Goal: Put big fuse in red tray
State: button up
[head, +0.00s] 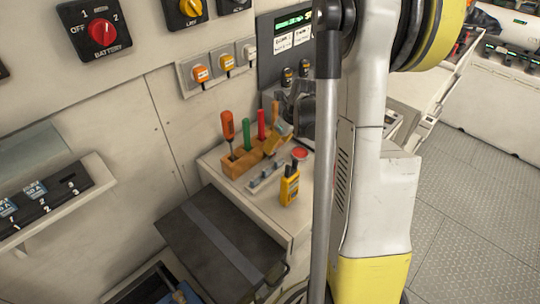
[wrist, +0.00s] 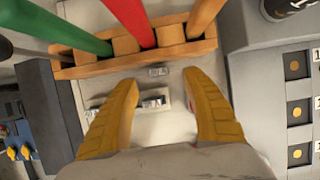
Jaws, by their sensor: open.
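My gripper (wrist: 160,86) is open, its two yellow fingers apart over a pale bench top with nothing held between them. In the head view my gripper (head: 279,137) is above the bench, beside a wooden rack. Between and below the fingers lies a light strip with small metal-and-grey pieces (wrist: 152,102). In the head view it shows as a grey strip (head: 266,178) in front of the rack. I cannot tell whether one of these pieces is the big fuse. A small round red thing (head: 300,153) lies on the bench; I cannot tell whether it is the red tray.
The wooden rack (head: 238,168) holds upright tools with orange, green and red handles, close to my fingers. A yellow handheld device (head: 289,186) stands at the bench front. A dark lidded box (head: 220,243) is lower left. A wall shelf (head: 50,210) holds a numbered holder.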

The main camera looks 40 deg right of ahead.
aim_at(273, 153)
jog(key=b+x, duration=0.1)
jog(key=x, duration=0.1)
jog(key=b+x, duration=0.1)
jog(key=x, duration=0.3)
jog(key=shift+s+f+b, duration=0.25)
jog(key=shift+b, duration=0.15)
jog(key=shift+s+r, duration=0.1)
jog(key=c, duration=1)
jog(key=shift+r, duration=0.15)
notch_tip(273, 153, up, 5)
jog(key=p, duration=0.2)
jog(key=shift+d+f+p, duration=0.1)
jog(key=shift+f+p, duration=0.15)
jog(key=shift+p, duration=0.05)
jog(key=s+d+r+p, duration=0.1)
jog(key=d+r, duration=0.1)
jog(key=d, duration=0.1)
jog(key=s+d+r+p, duration=0.1)
jog(key=s+d+r, duration=0.1)
jog(key=d, duration=0.2)
jog(key=s+d+r+p, duration=0.1)
jog(key=d+r, duration=0.1)
jog(key=d, duration=0.1)
jog(key=shift+s+d+r, duration=0.1)
jog(key=shift+s+d, duration=0.05)
jog(key=shift+s, duration=0.25)
